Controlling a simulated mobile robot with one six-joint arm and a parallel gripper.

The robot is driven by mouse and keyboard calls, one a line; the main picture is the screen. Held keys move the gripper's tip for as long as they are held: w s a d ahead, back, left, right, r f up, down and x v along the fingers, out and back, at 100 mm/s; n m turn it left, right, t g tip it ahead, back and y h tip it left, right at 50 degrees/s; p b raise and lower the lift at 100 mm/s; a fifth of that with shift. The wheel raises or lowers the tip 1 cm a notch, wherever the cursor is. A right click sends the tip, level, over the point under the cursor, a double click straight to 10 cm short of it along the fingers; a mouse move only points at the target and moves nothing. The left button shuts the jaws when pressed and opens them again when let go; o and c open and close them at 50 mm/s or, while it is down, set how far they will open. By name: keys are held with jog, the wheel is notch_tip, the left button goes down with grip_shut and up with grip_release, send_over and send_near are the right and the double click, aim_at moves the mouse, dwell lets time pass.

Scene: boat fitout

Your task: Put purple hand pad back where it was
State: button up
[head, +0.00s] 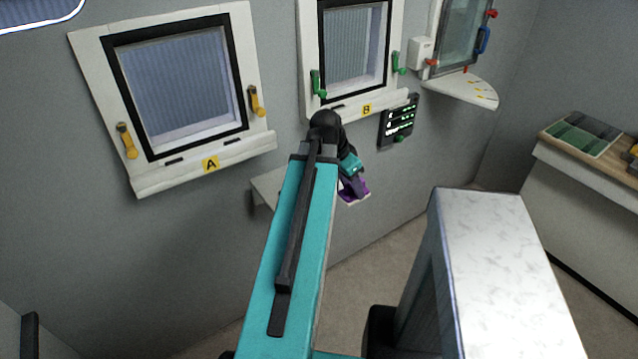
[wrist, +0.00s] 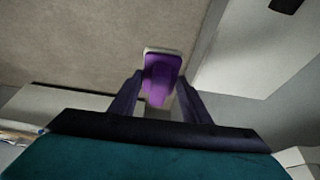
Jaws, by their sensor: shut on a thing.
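The purple hand pad (wrist: 161,75) is between the two fingers of my gripper (wrist: 160,88) in the wrist view. It has a pale edge at its far end. My gripper is shut on it, and carpeted floor shows beyond it. In the head view the purple pad (head: 353,190) shows just below the end of my teal arm, held in the air in front of the wall. My gripper (head: 352,178) is partly hidden there by the arm. The place where the pad was before cannot be told from these frames.
A small pale shelf (head: 268,187) on the wall is partly hidden behind my arm. Window A (head: 180,90) and window B (head: 352,50) have handles. A dark panel (head: 398,122) hangs right of B. A corner shelf (head: 465,90) and a counter (head: 590,170) stand at the right.

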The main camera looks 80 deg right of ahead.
dwell(0.3)
jog(key=w+d+p, duration=0.1)
jog(key=w+d, duration=0.2)
jog(key=w+d+f+p, duration=0.1)
jog(key=w+d+p, duration=0.1)
jog(key=w+d, duration=0.2)
jog(key=w+d+p, duration=0.1)
jog(key=w+d, duration=0.3)
jog(key=shift+d+f+p, duration=0.2)
jog(key=shift+d+p, duration=0.05)
jog(key=shift+p, duration=0.05)
jog(key=shift+w, duration=0.1)
jog(key=shift+f, duration=0.15)
jog(key=shift+f+p, duration=0.8)
jog(key=shift+f, duration=0.85)
jog(key=o, duration=1.4)
jog(key=shift+r, duration=0.15)
jog(key=b+v, duration=0.3)
jog(key=v, duration=0.8)
jog(key=shift+r, duration=0.35)
